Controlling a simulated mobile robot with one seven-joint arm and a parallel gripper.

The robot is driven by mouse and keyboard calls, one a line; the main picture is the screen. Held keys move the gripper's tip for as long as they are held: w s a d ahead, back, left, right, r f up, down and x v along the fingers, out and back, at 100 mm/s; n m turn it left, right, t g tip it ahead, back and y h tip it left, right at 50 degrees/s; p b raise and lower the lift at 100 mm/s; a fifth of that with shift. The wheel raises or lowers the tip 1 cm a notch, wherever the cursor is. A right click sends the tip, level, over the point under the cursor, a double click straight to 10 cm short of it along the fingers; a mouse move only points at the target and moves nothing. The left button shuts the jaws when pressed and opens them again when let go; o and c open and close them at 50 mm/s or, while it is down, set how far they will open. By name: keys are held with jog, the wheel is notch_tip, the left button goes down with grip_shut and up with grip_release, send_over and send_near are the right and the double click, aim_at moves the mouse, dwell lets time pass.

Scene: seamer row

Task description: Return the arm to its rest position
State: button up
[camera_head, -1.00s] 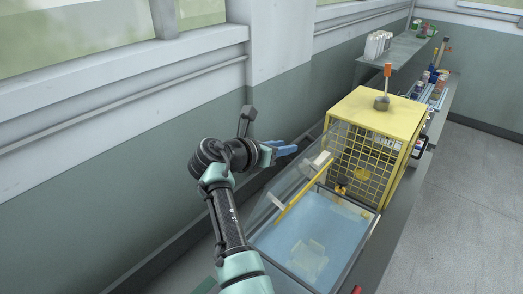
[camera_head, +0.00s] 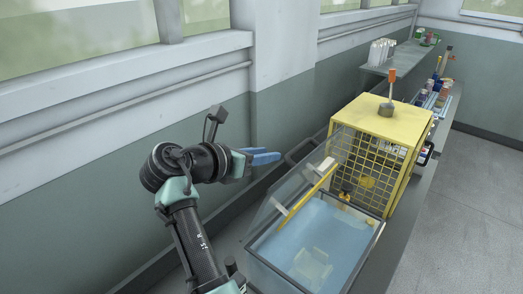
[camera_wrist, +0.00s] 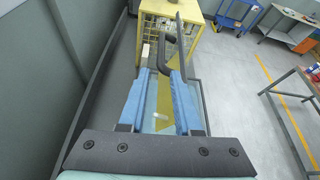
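My gripper (camera_head: 264,157) with blue fingers is at the end of my bent arm, to the left of the glass-lidded tray in the head view. In the wrist view my gripper (camera_wrist: 160,75) has its two blue fingers spread apart, with nothing held between them. A dark handle (camera_wrist: 170,48) shows just beyond the fingertips, apart from them as far as I can tell. My gripper is up in the air near the wall.
A blue-floored tray (camera_head: 320,225) has a raised clear lid (camera_head: 300,185) with a yellow bar. A yellow mesh cage (camera_head: 385,125) stands behind it. The wall (camera_head: 90,190) runs close on the left. Open floor (camera_head: 465,210) lies to the right.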

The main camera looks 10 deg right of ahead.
jog(key=s+a+r+m+t+y+b, duration=0.1)
jog(key=a+r+m+t+y, duration=0.25)
jog(key=r+m+t, duration=0.35)
jog(key=s+a+r+m+t+y+b, duration=0.1)
jog(key=a+r+m+t+y, duration=0.15)
jog(key=a+r+m, duration=0.45)
jog(key=s+d+r+m+t+y, duration=0.1)
jog(key=s+r+m+t, duration=0.3)
jog(key=s+r, duration=0.5)
jog(key=s+d+r+m+t+y+b, duration=0.1)
jog(key=s+r+m+t+y, duration=0.2)
jog(key=s+r+m, duration=0.6)
jog(key=s+r+t, duration=0.1)
jog(key=s+t, duration=0.1)
jog(key=s, duration=0.2)
jog(key=shift+s+d+r, duration=0.15)
jog(key=shift+s+d, duration=0.2)
jog(key=shift+s, duration=0.05)
